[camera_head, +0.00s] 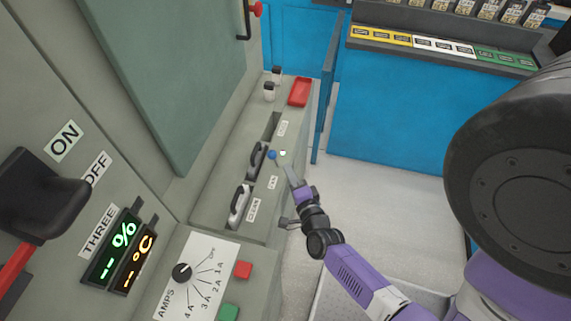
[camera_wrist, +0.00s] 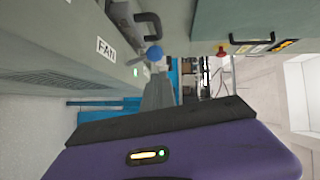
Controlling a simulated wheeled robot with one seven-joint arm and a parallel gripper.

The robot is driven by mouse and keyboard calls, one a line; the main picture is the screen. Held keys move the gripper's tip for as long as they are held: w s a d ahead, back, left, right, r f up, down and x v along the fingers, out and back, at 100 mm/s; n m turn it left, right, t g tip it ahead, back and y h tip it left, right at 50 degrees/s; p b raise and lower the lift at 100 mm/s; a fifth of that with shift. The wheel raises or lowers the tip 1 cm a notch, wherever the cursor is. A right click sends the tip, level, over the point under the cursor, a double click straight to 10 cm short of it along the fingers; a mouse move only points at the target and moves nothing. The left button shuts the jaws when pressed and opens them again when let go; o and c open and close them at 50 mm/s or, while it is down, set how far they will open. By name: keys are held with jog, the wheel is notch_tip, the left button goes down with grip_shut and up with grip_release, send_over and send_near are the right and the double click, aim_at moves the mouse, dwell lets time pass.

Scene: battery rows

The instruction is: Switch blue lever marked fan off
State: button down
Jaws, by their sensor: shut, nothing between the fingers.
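The blue-knobbed lever (camera_head: 272,155) sits on the grey console ledge, just above the fan label (camera_head: 272,182). In the wrist view the blue knob (camera_wrist: 154,53) is straight ahead of my fingertips, and the label reading FAN (camera_wrist: 107,49) is to its left. My gripper (camera_head: 289,171) is shut and empty, just to the lower right of the knob in the head view. In the wrist view my closed fingers (camera_wrist: 157,84) point at the knob and partly overlap its base. I cannot tell whether they touch it.
A black handle (camera_head: 257,158) stands close left of the knob, and a white-and-black handle (camera_head: 238,205) is nearer. A small lit lamp (camera_head: 283,153) is beside the knob. A red tray (camera_head: 300,92) lies farther along the ledge. Open floor (camera_head: 385,170) is to the right.

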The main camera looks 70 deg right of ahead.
jog(key=shift+v, duration=1.5)
